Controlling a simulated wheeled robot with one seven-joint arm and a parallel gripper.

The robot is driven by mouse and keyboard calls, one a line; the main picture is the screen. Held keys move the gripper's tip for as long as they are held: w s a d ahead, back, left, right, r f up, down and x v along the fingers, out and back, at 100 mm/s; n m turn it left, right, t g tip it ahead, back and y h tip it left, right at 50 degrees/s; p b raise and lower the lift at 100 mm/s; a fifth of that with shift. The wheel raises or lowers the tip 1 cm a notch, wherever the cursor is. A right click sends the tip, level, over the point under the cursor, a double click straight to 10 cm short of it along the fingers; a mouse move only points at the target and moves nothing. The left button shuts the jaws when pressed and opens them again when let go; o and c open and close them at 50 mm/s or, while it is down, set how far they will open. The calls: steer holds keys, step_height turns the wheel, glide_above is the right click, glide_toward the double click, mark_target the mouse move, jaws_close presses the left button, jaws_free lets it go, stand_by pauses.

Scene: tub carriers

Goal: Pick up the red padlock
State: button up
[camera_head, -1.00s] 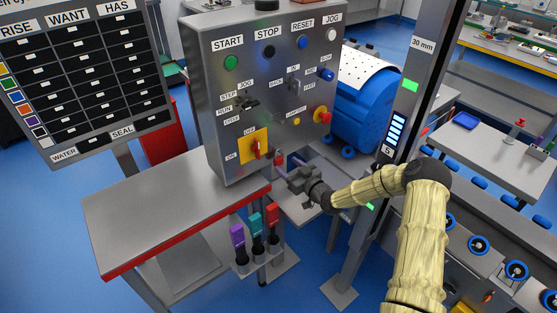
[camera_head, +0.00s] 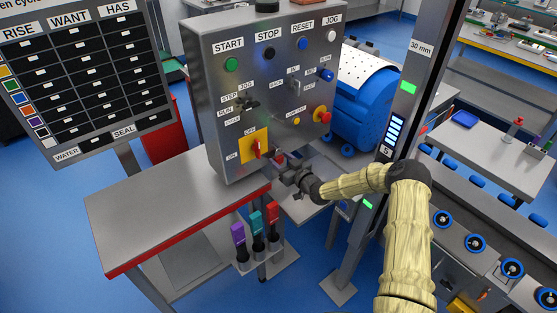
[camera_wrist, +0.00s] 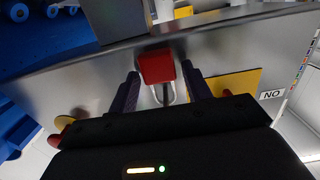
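The red padlock (camera_wrist: 156,66) shows in the wrist view, with its pale shackle beside a dark bar and the grey side of the control box behind. In the head view it is a small red spot (camera_head: 280,160) at the box's lower right edge, partly hidden by my gripper. My gripper (camera_wrist: 160,72) is open, its two dark fingers on either side of the padlock, with a gap showing at least on the right. In the head view my gripper (camera_head: 284,171) is right at the box's lower right edge.
The grey control box (camera_head: 222,130) carries a yellow plate with a red switch (camera_head: 257,148). A red-edged table (camera_head: 150,215) stands in front. Purple, teal and red handled tools stand in a rack (camera_head: 243,266) below. A grey post (camera_head: 395,150) rises to the right.

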steer(key=c, duration=0.7)
steer(key=shift+r, duration=0.1)
steer(key=shift+c, duration=0.2)
steer(key=b+v, duration=0.5)
steer(key=v, duration=1.3)
steer(key=shift+r, duration=0.3)
